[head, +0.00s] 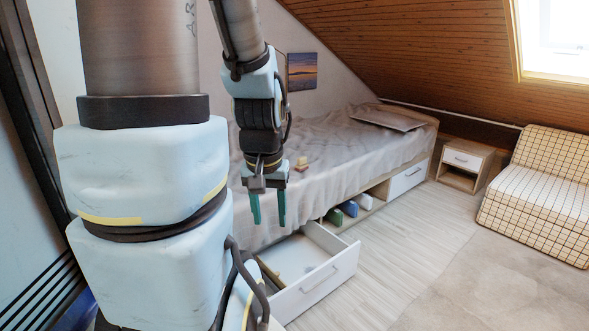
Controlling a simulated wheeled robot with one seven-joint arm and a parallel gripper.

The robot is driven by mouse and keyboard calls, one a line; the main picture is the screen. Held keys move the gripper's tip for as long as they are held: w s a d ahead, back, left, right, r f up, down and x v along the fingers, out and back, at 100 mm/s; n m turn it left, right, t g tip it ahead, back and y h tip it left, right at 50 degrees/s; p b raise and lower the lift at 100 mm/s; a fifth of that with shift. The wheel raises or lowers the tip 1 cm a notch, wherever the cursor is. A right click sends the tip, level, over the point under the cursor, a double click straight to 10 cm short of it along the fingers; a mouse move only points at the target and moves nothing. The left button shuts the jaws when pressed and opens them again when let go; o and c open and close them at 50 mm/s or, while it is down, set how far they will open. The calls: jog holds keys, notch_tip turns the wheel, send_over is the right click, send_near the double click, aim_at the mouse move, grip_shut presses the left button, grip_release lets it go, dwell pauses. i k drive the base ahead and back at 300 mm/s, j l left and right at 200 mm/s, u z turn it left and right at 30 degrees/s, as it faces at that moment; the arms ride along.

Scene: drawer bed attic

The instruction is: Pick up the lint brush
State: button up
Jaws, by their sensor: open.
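My gripper (269,222) hangs pointing down in front of the bed's side. Its two teal fingers are apart with nothing between them. I cannot clearly make out the lint brush. A small yellow and reddish object (301,163) lies on the bed cover, behind and to the right of the gripper. A thin brown strip (268,271) shows inside the open drawer (317,287), below the gripper; it is too small to tell what it is. My arm hides the drawer's left part.
The bed (345,150) has a grey cover and a pillow (388,119). Its open compartment holds blue, green and white items (349,208). A nightstand (465,164) and a checkered chair (540,190) stand right. The floor (405,230) right of the drawer is clear.

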aim_at(302, 164)
jog(key=u, duration=1.75)
jog(key=l+u, duration=0.2)
jog(key=u, duration=0.2)
jog(key=k+l+u, duration=0.1)
jog(key=u, duration=0.25)
jog(key=k+l+u, duration=0.1)
jog(key=u, duration=0.3)
jog(key=k+l+u, duration=0.1)
jog(key=l+u, duration=0.25)
jog(key=k+l, duration=2.55)
jog(key=l, duration=0.1)
